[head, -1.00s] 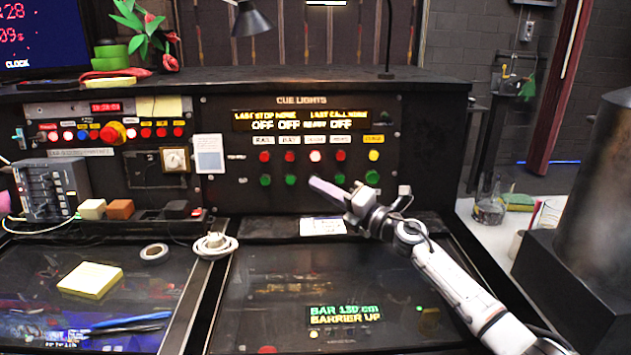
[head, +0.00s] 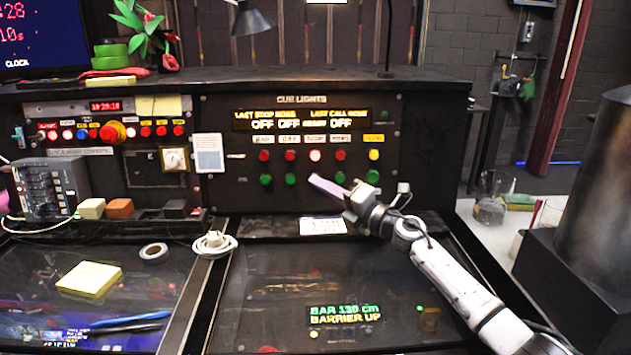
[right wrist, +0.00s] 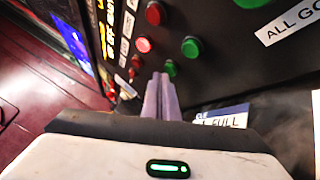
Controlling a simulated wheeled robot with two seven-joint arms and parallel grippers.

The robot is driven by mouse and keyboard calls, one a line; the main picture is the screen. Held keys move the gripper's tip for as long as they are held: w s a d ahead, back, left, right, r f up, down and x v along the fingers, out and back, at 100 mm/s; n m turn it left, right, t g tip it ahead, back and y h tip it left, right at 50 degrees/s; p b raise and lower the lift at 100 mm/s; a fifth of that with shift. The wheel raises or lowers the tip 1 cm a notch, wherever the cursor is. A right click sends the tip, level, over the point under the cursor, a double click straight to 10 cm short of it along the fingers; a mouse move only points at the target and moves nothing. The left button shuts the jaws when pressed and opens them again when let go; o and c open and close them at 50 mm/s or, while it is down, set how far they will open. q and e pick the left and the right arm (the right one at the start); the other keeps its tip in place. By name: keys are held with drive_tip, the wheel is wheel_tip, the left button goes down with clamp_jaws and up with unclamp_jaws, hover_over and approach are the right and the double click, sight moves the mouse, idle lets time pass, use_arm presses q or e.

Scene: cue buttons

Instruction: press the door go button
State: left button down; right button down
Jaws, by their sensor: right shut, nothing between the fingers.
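The cue lights panel (head: 230,200) has a row of red buttons over a row of green ones, with small labels above that I cannot read surely. The third column's red button (head: 315,155) is lit bright; the green button under it is mostly hidden by my right gripper (head: 313,180) in the head view. The right wrist view shows this green button (right wrist: 171,68) just beyond the tips of my right gripper (right wrist: 163,76). The fingers are shut and empty, and I cannot tell whether they touch it. My left gripper is not in view.
Green buttons (head: 290,179) and (head: 340,178) flank the fingertips closely. A yellow button (head: 374,155) is at the right. A white card (head: 322,226) lies below the panel, and a coiled white cable (head: 214,243) lies to its left. A metal urn (head: 600,200) stands far right.

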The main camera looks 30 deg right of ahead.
drive_tip(key=shift+w+d+b, duration=0.25)
drive_tip(key=shift+w+b, duration=0.05)
idle(0.5)
idle(0.4)
drive_tip(key=shift+s+a+p, duration=0.45)
drive_tip(key=shift+s+p, duration=0.2)
drive_tip(key=shift+r, duration=0.1)
drive_tip(key=s+a+p, duration=0.1)
drive_tip(key=s+p, duration=0.1)
drive_tip(key=s+a+p, duration=0.1)
drive_tip(key=s, duration=0.1)
drive_tip(key=shift+s+a+r, duration=0.1)
drive_tip(key=shift+a+r, duration=0.2)
